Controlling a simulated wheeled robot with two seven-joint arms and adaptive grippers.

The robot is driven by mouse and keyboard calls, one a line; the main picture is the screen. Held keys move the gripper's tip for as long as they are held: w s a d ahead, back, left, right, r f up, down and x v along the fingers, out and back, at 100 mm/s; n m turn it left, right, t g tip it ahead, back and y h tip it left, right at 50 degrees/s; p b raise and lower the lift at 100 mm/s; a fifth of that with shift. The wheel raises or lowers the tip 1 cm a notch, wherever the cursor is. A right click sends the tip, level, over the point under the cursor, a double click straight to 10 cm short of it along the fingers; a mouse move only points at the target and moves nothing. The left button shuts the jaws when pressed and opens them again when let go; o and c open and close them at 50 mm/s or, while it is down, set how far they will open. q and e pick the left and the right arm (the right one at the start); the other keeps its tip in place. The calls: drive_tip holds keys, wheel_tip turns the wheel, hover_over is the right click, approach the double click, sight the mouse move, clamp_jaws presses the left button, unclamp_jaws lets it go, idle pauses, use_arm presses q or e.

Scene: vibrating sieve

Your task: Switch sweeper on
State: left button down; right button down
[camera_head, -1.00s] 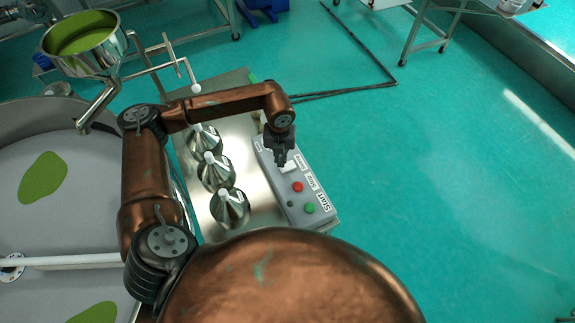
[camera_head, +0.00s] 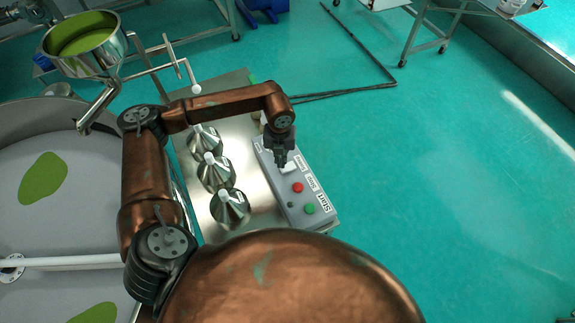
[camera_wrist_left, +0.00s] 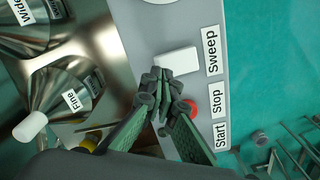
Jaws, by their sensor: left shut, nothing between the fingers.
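The grey control box (camera_head: 284,193) stands on the steel table's right side and carries Sweep, Stop and Start labels. A white switch (camera_wrist_left: 178,62) lies beside the Sweep label (camera_wrist_left: 212,52). My left gripper (camera_head: 281,165) points down over the box's Sweep end. In the wrist view its closed, empty fingertips (camera_wrist_left: 160,78) are at the lower left edge of the white switch; I cannot tell whether they touch it. The red stop button (camera_head: 298,187) is partly hidden by a finger in the wrist view. The green start button (camera_head: 309,209) shows only in the head view. My right gripper is not seen.
Several steel cones (camera_head: 214,172) with white tips stand left of the box, with labels including Fine (camera_wrist_left: 72,99). A large round sieve (camera_head: 60,225) is at left, with a metal bowl (camera_head: 82,43) behind. Green floor (camera_head: 430,180) is open at right.

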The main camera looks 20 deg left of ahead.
use_arm(q)
drive_tip(key=shift+f+b, duration=1)
drive_tip(key=shift+f, duration=0.3)
idle(0.7)
drive_tip(key=shift+r, duration=0.1)
drive_tip(key=shift+r+p, duration=1.65)
drive_tip(key=shift+r, duration=1.8)
